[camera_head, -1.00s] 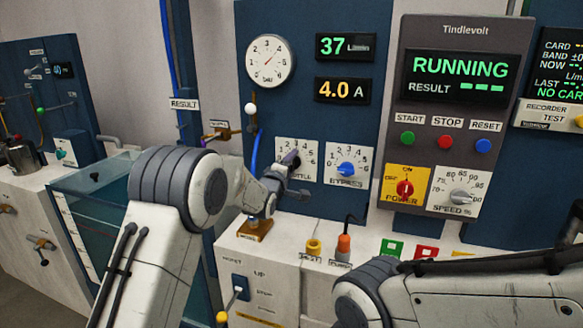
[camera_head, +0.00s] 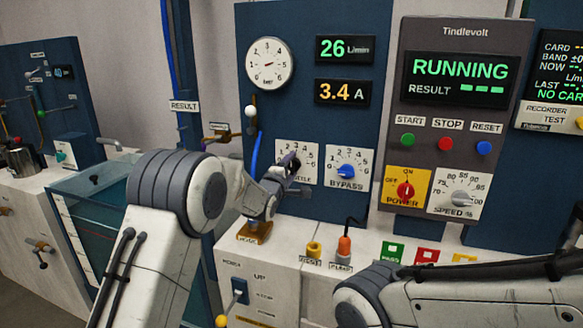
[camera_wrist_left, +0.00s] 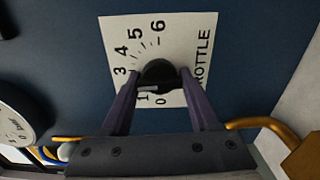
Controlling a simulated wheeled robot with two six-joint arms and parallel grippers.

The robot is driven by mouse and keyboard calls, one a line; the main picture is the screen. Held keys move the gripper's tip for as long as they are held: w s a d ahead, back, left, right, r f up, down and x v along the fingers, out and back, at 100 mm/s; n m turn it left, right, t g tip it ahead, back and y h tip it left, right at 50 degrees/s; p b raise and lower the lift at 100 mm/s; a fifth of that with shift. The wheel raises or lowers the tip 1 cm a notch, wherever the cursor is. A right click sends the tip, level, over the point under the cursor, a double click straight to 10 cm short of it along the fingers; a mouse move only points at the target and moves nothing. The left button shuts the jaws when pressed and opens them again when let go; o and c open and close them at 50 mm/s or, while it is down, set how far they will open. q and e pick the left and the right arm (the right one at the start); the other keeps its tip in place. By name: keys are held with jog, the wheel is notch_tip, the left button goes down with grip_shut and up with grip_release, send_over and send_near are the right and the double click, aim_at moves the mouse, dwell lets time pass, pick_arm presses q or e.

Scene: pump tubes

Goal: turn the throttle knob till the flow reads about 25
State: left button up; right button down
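The throttle knob (camera_wrist_left: 158,72) is dark and sits on a white dial plate (camera_wrist_left: 190,42) in the left wrist view. My left gripper (camera_wrist_left: 160,85) has its two purple fingers on either side of the knob, closed on it. In the head view the left gripper (camera_head: 290,163) covers the knob and part of the throttle plate (camera_head: 306,151). The green flow display (camera_head: 345,48) reads 26 L/min. My right gripper is outside the head view; only part of its arm shows.
The amber display (camera_head: 343,92) reads 3.4 A. The round gauge (camera_head: 269,64) is above the throttle. The blue bypass knob (camera_head: 346,171) is close on the right. The control box screen (camera_head: 459,79) reads RUNNING. Red power (camera_head: 405,189) and grey speed (camera_head: 461,198) knobs are farther right.

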pick_arm(q)
jog(key=o, duration=0.3)
jog(key=shift+s, duration=0.1)
jog(key=b+v, duration=0.1)
jog(key=v, duration=0.9)
jog(key=shift+b, duration=0.3)
jog(key=shift+s, duration=0.15)
